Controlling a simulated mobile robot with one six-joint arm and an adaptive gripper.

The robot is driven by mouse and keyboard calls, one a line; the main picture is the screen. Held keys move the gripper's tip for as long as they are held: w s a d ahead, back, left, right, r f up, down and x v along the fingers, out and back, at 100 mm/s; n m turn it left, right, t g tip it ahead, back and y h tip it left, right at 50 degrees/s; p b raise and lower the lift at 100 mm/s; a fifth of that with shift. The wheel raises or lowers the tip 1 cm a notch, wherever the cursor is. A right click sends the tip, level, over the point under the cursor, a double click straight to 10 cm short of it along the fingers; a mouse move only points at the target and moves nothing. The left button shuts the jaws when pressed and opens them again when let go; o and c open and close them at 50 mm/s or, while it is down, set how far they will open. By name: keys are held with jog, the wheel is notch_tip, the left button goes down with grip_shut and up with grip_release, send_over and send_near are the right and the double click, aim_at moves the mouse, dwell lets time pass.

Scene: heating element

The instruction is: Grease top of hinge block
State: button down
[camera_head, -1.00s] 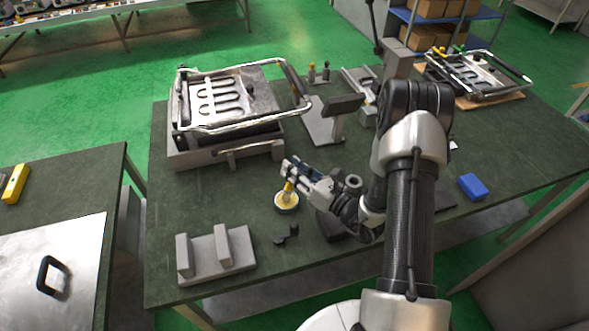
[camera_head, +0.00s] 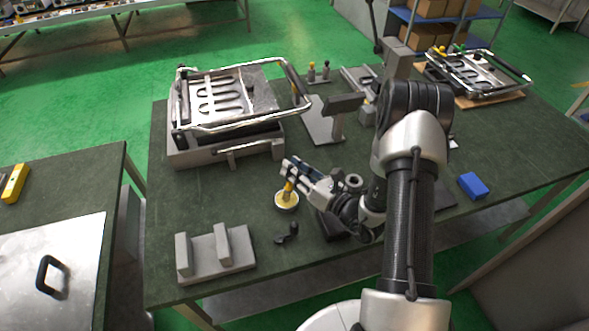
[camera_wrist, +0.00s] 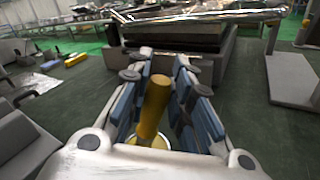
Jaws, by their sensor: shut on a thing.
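My gripper (camera_head: 291,172) is shut on a yellow-handled tool (camera_head: 288,188), likely a brush, held roughly upright. The handle also shows between the blue finger pads in the wrist view (camera_wrist: 153,108). The tool's lower end is over or in a small round pale dish (camera_head: 286,205); I cannot tell whether it touches the bottom. The dish is partly visible below the handle in the wrist view (camera_wrist: 159,142). A grey block with two upright walls (camera_head: 216,253) stands at the table's front left and may be the hinge block; I cannot tell for sure.
A press-like heating device with a metal frame (camera_head: 225,105) stands at the back left. A grey angled stand (camera_head: 323,122) is behind my gripper. A small black part (camera_head: 287,236) lies in front of the dish. A blue box (camera_head: 472,186) is at right. The left-middle tabletop is clear.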

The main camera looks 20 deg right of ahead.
dwell(0.3)
notch_tip(320, 180, up, 7)
jog(key=p, duration=0.5)
dwell(0.6)
